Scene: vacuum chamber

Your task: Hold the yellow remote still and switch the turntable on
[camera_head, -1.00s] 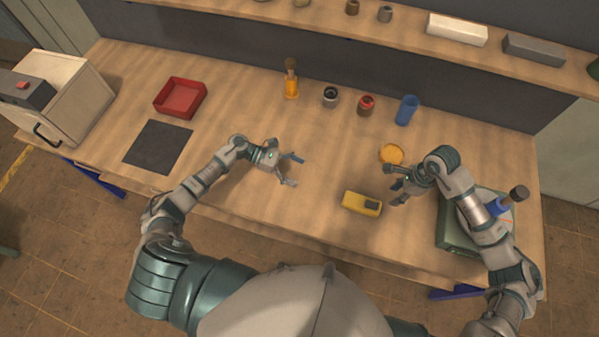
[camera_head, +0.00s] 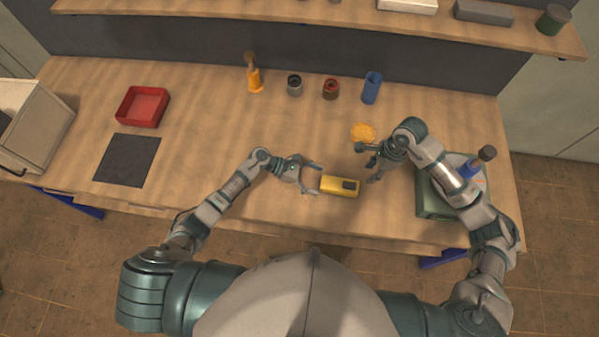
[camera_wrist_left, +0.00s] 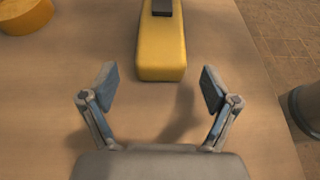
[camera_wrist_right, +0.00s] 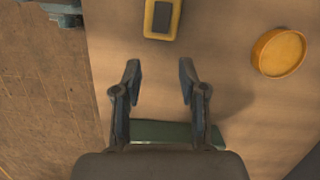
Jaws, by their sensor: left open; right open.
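The yellow remote (camera_head: 337,185) lies flat on the table, its dark pad toward its right end. My left gripper (camera_head: 317,179) is open at the remote's left end. In the left wrist view the remote (camera_wrist_left: 162,60) lines up between the open fingers (camera_wrist_left: 160,85), its near end about level with the tips. My right gripper (camera_head: 366,164) is open and empty, above and right of the remote. In the right wrist view the remote (camera_wrist_right: 160,36) lies ahead of the fingers (camera_wrist_right: 160,76). The green-bodied box (camera_head: 430,200), seemingly the turntable, is partly hidden by my right forearm.
A round orange-yellow piece (camera_head: 363,132) lies close to my right gripper. A blue cylinder (camera_head: 372,88), a red-topped jar (camera_head: 331,89), a dark jar (camera_head: 294,85) and an orange-handled tool (camera_head: 254,79) stand behind. A red tray (camera_head: 128,106) and dark mat (camera_head: 127,160) lie left.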

